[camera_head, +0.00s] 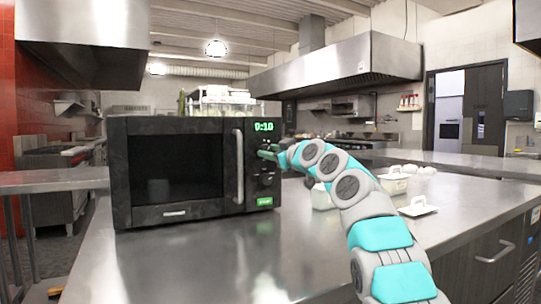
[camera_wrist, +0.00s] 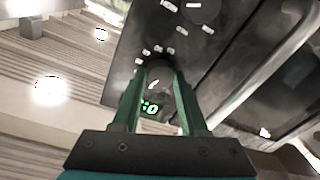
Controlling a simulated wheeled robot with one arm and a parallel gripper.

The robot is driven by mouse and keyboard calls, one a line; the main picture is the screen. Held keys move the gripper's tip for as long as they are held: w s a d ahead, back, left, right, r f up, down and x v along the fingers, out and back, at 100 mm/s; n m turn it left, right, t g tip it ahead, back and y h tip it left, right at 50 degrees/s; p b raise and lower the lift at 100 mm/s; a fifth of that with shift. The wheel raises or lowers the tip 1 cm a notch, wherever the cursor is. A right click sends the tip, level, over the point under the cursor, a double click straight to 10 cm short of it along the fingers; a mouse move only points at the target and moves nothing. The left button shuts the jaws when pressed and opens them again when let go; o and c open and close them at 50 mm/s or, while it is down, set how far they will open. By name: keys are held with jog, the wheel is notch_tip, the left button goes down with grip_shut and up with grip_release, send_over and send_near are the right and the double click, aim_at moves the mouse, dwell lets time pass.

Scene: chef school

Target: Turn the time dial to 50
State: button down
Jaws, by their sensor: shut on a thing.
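The black microwave (camera_head: 175,165) stands on the steel counter, with its door shut. Its control panel is on the right side of the front. The green display (camera_head: 263,127) seems to read 0:10. The time dial (camera_wrist: 160,64), ringed by pale marks, is the upper dial below the display. My gripper (camera_head: 266,152) reaches the panel from the right and covers much of this dial in the head view. In the wrist view my gripper (camera_wrist: 159,76) has its two green fingers on either side of the dial, shut on it. A lower dial (camera_head: 266,180) is free.
The vertical door handle (camera_head: 239,166) stands out just left of the panel. A green-lit button (camera_head: 264,201) is at the panel's bottom. A rack of containers (camera_head: 222,101) sits on top of the microwave. White dishes (camera_head: 395,182) lie to the right on the counter. The front counter is clear.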

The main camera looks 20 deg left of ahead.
jog(key=m+t, duration=0.1)
jog(key=m, duration=1.1)
jog(key=shift+a+m, duration=0.1)
jog(key=shift+m, duration=0.2)
jog(key=m+p, duration=0.1)
jog(key=m, duration=0.2)
jog(key=m+p, duration=0.1)
jog(key=m, duration=0.2)
jog(key=shift+s+m+t+h, duration=0.1)
jog(key=shift+m+t+h, duration=0.2)
jog(key=shift+m, duration=0.1)
jog(key=shift+f+m+h+p, duration=0.15)
jog(key=shift+m+h+p, duration=0.3)
jog(key=shift+m, duration=3.05)
